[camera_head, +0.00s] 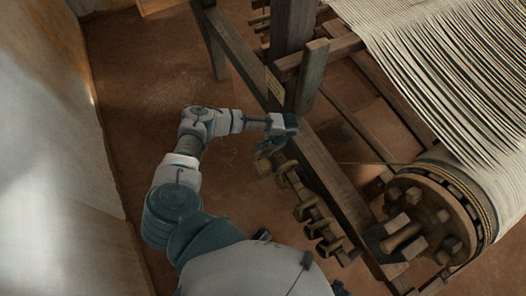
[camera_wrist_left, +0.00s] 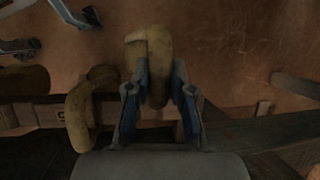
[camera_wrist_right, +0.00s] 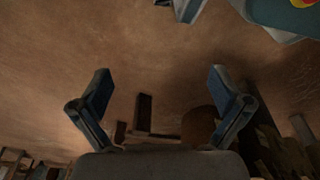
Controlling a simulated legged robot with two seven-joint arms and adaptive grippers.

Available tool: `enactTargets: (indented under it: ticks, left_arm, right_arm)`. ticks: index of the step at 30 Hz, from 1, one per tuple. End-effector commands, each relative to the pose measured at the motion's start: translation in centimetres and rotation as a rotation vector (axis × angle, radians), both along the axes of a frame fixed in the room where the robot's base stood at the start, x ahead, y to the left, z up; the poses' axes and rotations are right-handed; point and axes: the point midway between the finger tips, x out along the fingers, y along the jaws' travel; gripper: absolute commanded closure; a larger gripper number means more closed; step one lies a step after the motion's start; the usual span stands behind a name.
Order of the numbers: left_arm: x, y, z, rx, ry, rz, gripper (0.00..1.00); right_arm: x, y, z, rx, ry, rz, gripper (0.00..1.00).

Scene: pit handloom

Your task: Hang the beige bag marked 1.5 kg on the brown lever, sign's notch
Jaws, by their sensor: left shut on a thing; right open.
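My left gripper (camera_head: 275,142) is beside the dark beam. In the left wrist view, its fingers (camera_wrist_left: 160,92) are shut on a rounded beige bag (camera_wrist_left: 152,55). No weight mark is readable on it. Another beige bag (camera_wrist_left: 79,115) is just left of the fingers. In the head view, several brownish bags (camera_head: 302,207) are in a row along the beam. A small pale sign (camera_head: 274,84) is on the beam beyond the gripper; its text is unreadable. I cannot make out the brown lever or its notch for sure. My right gripper (camera_wrist_right: 160,88) is open and empty.
The long dark beam (camera_head: 335,180) runs diagonally past my left gripper. A wooden post (camera_head: 311,77) rises near the sign. The toothed cloth roller (camera_head: 430,215) and pale warp threads (camera_head: 440,60) fill the right. The brown floor (camera_head: 135,100) at left is clear up to the wall (camera_head: 45,130).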

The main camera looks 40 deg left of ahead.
Motion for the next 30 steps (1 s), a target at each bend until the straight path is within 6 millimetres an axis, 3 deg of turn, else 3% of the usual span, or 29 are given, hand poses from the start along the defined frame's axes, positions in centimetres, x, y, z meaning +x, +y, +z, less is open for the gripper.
enactTargets:
  ticks: [30]
  left_arm:
    - [2.3, -0.9, -0.3, 0.000, -0.003, 0.000, 1.00]
  right_arm:
    - [2.2, 0.2, 6.8, 0.002, -0.025, -0.008, 0.00]
